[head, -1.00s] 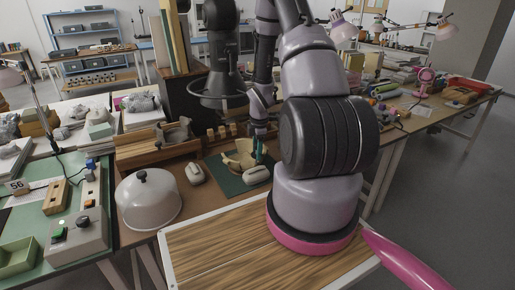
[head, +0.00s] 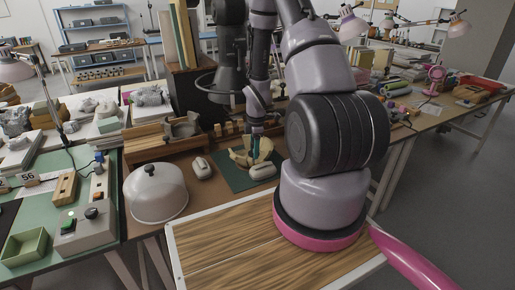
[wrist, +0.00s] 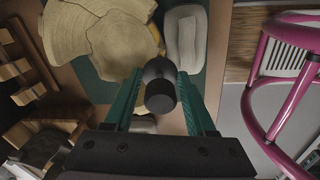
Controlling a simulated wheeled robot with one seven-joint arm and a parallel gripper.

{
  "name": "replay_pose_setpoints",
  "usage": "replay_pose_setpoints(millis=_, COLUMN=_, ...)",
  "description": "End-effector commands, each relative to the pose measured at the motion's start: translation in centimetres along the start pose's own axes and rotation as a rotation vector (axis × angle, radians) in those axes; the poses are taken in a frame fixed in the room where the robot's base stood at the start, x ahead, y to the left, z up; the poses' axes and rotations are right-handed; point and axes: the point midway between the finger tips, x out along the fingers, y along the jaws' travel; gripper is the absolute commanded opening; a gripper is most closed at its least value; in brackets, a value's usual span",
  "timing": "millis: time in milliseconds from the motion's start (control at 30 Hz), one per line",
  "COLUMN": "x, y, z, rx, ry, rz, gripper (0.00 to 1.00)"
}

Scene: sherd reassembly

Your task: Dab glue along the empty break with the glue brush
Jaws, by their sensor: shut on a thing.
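My gripper (head: 255,150) points down over the tan pottery (head: 240,158) on the green mat (head: 229,182). In the wrist view, my gripper (wrist: 160,78) has its two green fingers either side of a dark, round-ended handle (wrist: 160,98), held between them. I take it for the glue brush; its bristles are hidden. Tan sherds (wrist: 122,45) lie at the upper left of the wrist view, close together, with another sherd (wrist: 65,30) beside them. I cannot tell whether the brush touches a break, or see any glue.
A pale rounded block (head: 262,171) lies at the mat's front, and another (head: 201,168) lies left of the mat. A white dome (head: 155,192) stands front left. Wooden racks (head: 160,142) stand behind. The brown table between dome and mat is mostly bare.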

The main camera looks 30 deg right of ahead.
Motion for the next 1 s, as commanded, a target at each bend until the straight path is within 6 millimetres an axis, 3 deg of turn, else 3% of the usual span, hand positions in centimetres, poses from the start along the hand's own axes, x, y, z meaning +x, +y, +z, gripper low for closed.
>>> replay_pose_setpoints(millis=1000, x=-4.6, y=-0.5, z=-0.2, rx=0.001, ry=0.001, rz=0.000, gripper=0.25)
